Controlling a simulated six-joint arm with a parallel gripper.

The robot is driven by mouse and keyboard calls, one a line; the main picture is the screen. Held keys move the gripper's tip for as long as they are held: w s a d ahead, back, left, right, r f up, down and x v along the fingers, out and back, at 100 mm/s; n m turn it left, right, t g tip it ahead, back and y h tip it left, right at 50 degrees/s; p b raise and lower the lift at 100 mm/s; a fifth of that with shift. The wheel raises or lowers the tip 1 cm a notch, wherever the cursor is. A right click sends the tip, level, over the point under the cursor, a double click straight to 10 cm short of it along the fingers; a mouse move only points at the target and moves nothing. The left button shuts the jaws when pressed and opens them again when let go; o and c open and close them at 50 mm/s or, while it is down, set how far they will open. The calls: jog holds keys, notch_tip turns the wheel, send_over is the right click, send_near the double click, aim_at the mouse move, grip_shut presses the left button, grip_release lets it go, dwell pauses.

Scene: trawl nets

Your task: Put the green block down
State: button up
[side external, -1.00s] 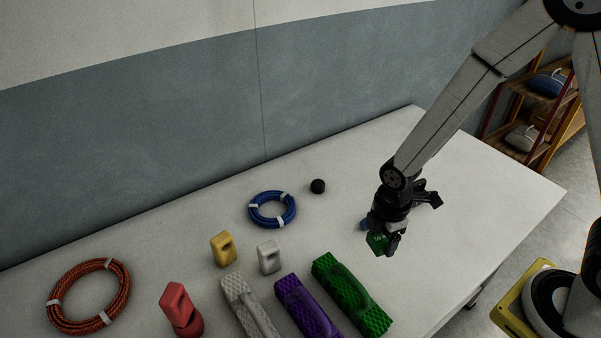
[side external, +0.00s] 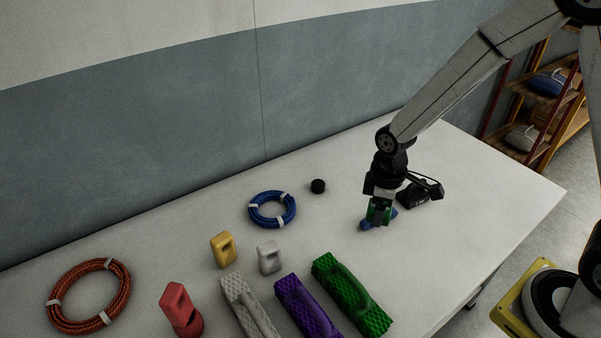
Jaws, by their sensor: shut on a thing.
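My gripper (side external: 379,217) points down over the right part of the table and is shut on the green block (side external: 373,211). The fingers hide much of the block, and only narrow green parts show. A blue object (side external: 366,225) lies on the table just behind the gripper, partly hidden by it. I cannot tell whether the block touches the table or the blue object.
A black object (side external: 416,194) lies right of the gripper. Green (side external: 350,292), purple (side external: 304,306) and grey (side external: 247,306) long pieces lie in front. A blue rope coil (side external: 272,209) and black puck (side external: 318,186) lie left. The table's right end is clear.

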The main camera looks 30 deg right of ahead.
jog(key=w+d+r+m, duration=0.3)
jog(key=m, duration=0.4)
jog(key=shift+w+d+r+m, duration=0.3)
jog(key=shift+w+d+r, duration=0.05)
jog(key=shift+w, duration=0.05)
jog(key=w+d+f, duration=0.5)
jog(key=w+d, duration=0.4)
jog(key=d, duration=0.1)
jog(key=shift+w+d+f, duration=0.15)
jog(key=shift+w+d, duration=0.25)
jog(key=shift+w+d+f, duration=0.4)
jog(key=shift+w+f, duration=1.15)
jog(key=shift+w, duration=0.65)
jog(key=shift+w+d+f, duration=0.35)
jog(key=shift+w+f, duration=1.15)
jog(key=shift+w, duration=0.75)
jog(key=shift+w+d+f, duration=0.4)
jog(key=shift+w+f, duration=1.15)
jog(key=shift+w, duration=0.65)
jog(key=shift+f, duration=0.1)
